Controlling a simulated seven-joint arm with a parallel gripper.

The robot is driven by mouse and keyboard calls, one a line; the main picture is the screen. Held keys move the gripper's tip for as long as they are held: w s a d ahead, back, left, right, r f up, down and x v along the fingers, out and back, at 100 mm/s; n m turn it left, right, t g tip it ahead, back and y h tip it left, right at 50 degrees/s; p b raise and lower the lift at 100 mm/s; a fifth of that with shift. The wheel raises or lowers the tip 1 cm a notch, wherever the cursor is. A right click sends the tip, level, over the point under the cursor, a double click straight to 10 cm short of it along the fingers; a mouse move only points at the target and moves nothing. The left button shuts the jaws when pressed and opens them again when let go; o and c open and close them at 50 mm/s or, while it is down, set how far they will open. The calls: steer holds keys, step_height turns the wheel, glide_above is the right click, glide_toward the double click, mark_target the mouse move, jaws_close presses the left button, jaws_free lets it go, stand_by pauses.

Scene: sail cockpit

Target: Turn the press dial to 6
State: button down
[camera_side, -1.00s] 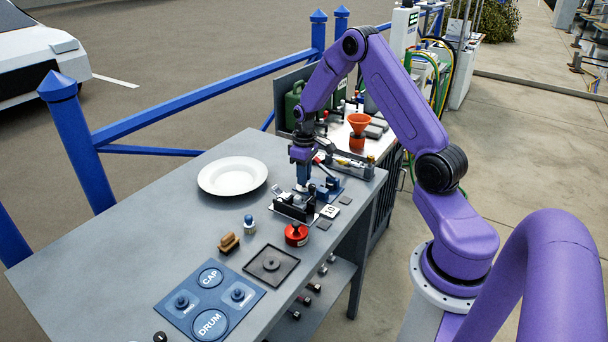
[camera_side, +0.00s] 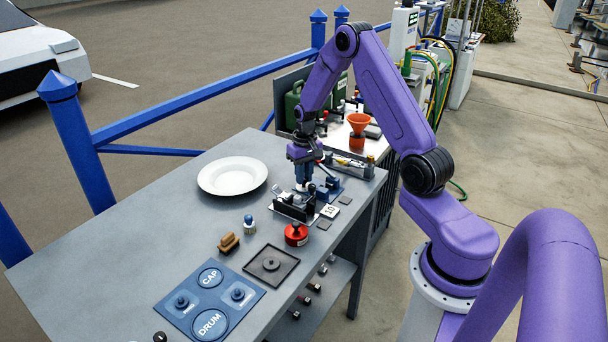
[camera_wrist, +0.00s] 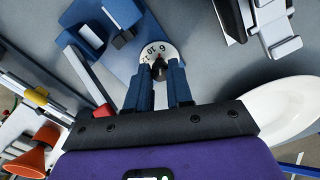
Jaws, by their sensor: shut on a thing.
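The press dial (camera_wrist: 160,50) is a pale disc with dark numbers, seen in the wrist view on the blue press (camera_wrist: 117,42). A 10 and a 6 or 9 can be made out on it; I cannot tell which number is set. My gripper (camera_wrist: 160,72) is shut on the dark knob at the dial's centre, one blue finger on each side. In the side view my gripper (camera_side: 303,182) points down at the press (camera_side: 328,188) at the table's far right part. The fingers hide most of the dial there.
A black and metal fixture (camera_side: 295,207) stands close in front of my gripper. A red round object (camera_side: 296,234) and a white plate (camera_side: 232,176) are on the table (camera_side: 130,240). The press's red-tipped lever (camera_wrist: 103,109) is close beside my fingers in the wrist view.

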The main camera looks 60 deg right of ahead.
mark_target(305, 178)
steer(key=shift+m, duration=0.5)
steer(key=c, duration=1)
jaws_free()
steer(key=shift+r, duration=0.15)
step_height(305, 178, up, 17)
steer(key=shift+s+d+r, duration=0.1)
steer(key=shift+d, duration=0.05)
